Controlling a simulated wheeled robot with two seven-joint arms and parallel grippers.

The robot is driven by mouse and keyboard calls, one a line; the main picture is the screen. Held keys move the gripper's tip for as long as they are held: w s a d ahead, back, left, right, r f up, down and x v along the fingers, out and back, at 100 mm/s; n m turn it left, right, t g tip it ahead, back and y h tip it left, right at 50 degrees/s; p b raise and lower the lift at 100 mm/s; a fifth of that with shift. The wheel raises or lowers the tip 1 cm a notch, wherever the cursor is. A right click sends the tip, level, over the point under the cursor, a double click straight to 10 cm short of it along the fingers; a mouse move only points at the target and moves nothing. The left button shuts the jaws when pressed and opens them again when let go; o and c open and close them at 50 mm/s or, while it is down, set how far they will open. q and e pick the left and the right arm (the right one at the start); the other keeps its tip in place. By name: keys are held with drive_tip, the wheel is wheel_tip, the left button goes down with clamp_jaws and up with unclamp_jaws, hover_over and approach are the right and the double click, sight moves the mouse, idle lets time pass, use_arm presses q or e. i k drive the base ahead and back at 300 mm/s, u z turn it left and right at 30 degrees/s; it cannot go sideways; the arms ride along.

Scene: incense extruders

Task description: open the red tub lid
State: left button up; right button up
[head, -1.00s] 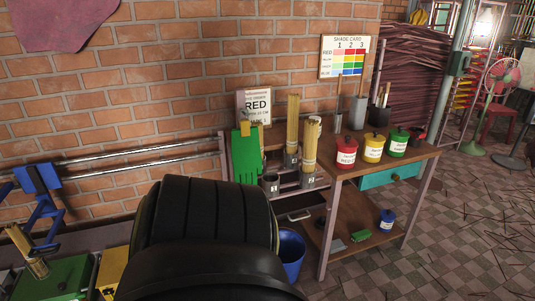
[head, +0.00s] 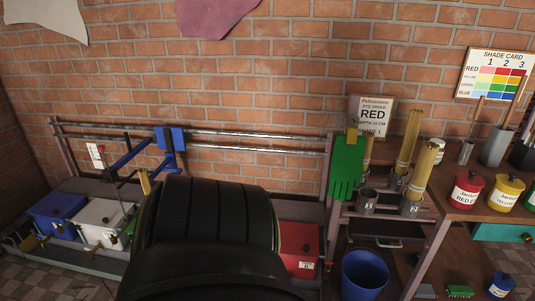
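The red tub (head: 301,243) stands on the low bench in the head view, just right of the large dark arm part of mine that fills the lower middle. Its red top looks closed, with a small dark knob on it and a pale label low on its front. Its left side is hidden behind my arm part. Neither of my grippers shows, so I cannot see where they are relative to the tub.
A blue tub (head: 57,209) and a white tub (head: 103,221) stand at the left of the bench. A blue bucket (head: 364,272) is on the floor right of the red tub. A green glove (head: 347,167) hangs above it. Jars, including a red one (head: 466,189), stand on the right table.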

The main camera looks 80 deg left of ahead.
sight(296, 239)
drive_tip(key=u, duration=2.2)
